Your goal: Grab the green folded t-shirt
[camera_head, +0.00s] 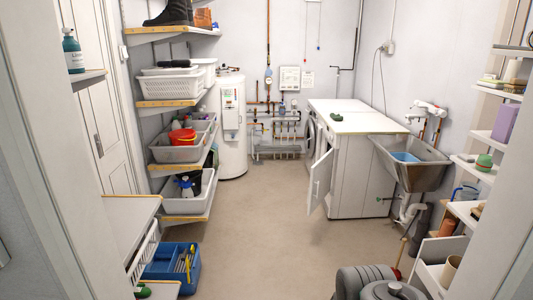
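A small dark green item (308,115), which looks like folded cloth, lies on the white top of the nearer machine (345,122), close to its left edge. It is small in the picture, so its folds cannot be made out. Nothing touches it from above. My gripper is not in view, so its state and its place relative to the green item cannot be seen.
The machine's front door (320,178) hangs open into the floor space. A metal basin (412,165) stands to its right. Shelves with baskets (172,88) line the left. A blue crate (170,268) and a grey ribbed object (365,280) stand low in front. The middle floor (262,220) is clear.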

